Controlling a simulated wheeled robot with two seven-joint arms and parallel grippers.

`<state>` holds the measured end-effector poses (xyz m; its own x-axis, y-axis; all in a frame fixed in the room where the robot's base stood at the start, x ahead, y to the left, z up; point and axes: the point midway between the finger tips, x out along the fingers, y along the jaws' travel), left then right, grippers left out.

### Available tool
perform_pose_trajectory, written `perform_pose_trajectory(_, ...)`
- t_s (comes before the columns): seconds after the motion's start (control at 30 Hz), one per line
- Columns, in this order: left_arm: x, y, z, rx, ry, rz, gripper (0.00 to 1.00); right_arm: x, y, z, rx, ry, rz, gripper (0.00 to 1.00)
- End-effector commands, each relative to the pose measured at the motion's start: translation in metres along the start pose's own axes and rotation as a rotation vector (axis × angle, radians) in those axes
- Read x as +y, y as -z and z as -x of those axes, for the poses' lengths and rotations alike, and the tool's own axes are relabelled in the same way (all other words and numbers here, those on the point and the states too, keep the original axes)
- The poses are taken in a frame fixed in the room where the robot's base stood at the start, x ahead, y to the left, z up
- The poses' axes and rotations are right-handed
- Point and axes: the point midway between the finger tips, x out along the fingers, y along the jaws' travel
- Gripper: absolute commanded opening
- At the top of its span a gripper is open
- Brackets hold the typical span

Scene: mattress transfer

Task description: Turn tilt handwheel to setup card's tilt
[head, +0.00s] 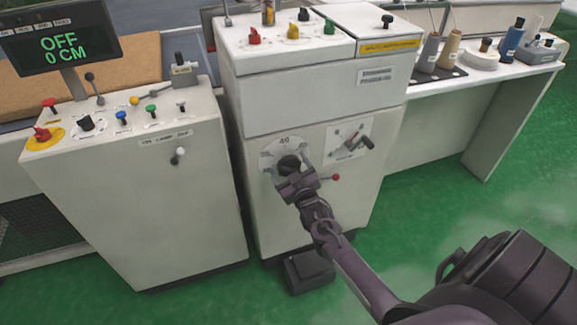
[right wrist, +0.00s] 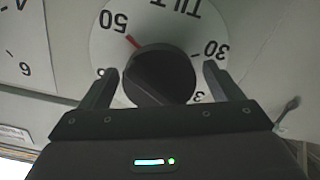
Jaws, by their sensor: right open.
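The tilt handwheel is a round black knob (head: 289,163) on the front of the white middle cabinet, over a white dial plate. In the right wrist view the knob (right wrist: 160,76) appears upside down with the word TILT and the numbers 50 and 30 on the dial (right wrist: 190,32). A red mark at the knob's edge points toward 50. My right gripper (right wrist: 160,82) is open, with one finger on each side of the knob; I cannot tell whether they touch it. My left gripper is out of view. I cannot make out a setup card for certain.
A second dial with a lever (head: 352,141) and a red-tipped lever (head: 334,177) sit close to the handwheel's right. A control console (head: 130,190) stands left, with a display (head: 60,45) reading OFF, 0 CM. Thread spools (head: 450,50) stand on the right table. Green floor is clear at right.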

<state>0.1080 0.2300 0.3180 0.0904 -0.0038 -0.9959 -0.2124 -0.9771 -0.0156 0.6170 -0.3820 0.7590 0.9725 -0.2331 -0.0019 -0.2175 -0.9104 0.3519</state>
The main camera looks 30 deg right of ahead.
Motion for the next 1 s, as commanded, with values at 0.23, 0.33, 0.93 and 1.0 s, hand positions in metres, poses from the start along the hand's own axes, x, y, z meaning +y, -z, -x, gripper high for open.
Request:
perform_pose_trajectory(0.23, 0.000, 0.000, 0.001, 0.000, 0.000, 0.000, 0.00, 0.000, -0.001, 0.042, -0.002, 0.000, -0.001, 0.86)
perform_pose_trajectory(0.33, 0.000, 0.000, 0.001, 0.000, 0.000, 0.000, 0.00, -0.001, -0.001, 0.056, -0.003, 0.001, -0.001, 0.86)
perform_pose_trajectory(0.93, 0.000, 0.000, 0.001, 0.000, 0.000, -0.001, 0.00, 0.000, 0.000, 0.068, 0.000, 0.000, -0.002, 0.86)
perform_pose_trajectory(1.0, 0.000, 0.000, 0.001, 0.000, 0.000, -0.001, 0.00, 0.000, 0.000, 0.068, 0.000, 0.000, -0.002, 0.86)
